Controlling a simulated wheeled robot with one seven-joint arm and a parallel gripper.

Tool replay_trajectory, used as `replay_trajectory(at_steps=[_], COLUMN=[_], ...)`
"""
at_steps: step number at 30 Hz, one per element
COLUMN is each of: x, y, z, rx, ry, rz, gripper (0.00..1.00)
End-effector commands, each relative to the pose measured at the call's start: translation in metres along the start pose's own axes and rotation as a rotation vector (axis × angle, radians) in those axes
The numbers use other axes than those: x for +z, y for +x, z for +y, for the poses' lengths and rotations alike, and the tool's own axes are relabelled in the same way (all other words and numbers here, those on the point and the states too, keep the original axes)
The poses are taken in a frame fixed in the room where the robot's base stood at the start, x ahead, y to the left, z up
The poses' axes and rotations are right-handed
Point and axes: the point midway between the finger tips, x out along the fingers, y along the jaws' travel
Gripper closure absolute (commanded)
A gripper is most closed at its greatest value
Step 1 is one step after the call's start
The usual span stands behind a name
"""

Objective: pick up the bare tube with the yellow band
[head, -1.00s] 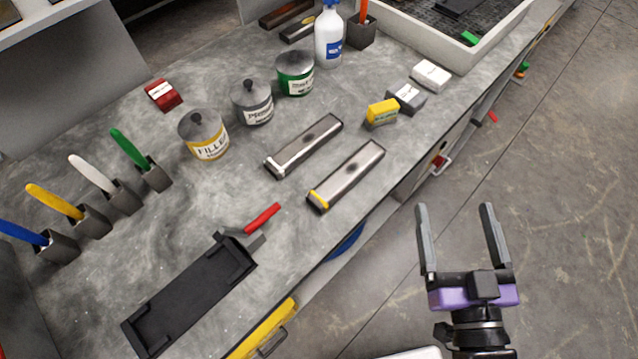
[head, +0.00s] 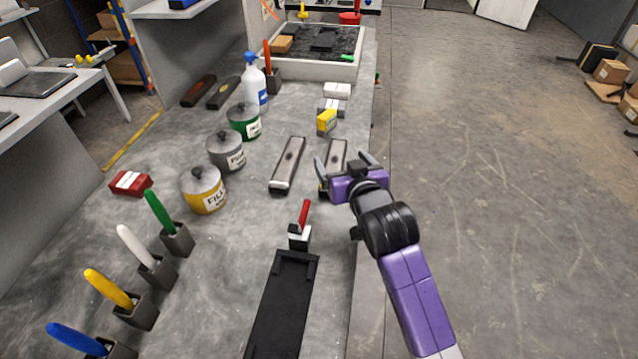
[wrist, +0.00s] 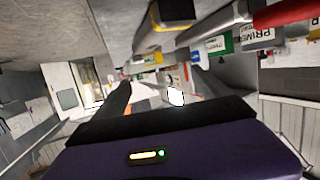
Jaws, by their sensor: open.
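The bare metal tube with the yellow band (head: 338,153) lies on the grey bench near its right edge. My gripper covers part of its near end in the head view. In the wrist view the yellow-banded tube (wrist: 172,35) shows above the fingers, not between them. A similar tube with a white band (head: 288,165) lies just to its left; it also shows in the wrist view (wrist: 215,27). My gripper (head: 342,158) is open and empty at the bench edge, by the near end of the yellow-banded tube. Its height against the tube is hard to judge.
A black cradle (head: 282,305) and a red-handled tool (head: 303,218) lie nearer. Filler (head: 203,192), primer (head: 226,152) and green-labelled (head: 244,121) cans stand left.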

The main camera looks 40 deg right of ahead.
Motion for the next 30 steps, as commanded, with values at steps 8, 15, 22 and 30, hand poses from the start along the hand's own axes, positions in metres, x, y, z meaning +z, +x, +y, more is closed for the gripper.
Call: replay_trajectory(at_steps=[8, 15, 22, 30], x=[0.027, 0.030, 0.035, 0.040], y=[0.001, 0.023, 0.048, 0.076], z=[0.006, 0.006, 0.007, 0.006], rx=[0.025, 0.026, 0.027, 0.025], ry=[0.015, 0.019, 0.019, 0.020], rz=[-0.099, -0.102, -0.101, -0.100], gripper=[0.14, 0.14, 0.14, 0.14])
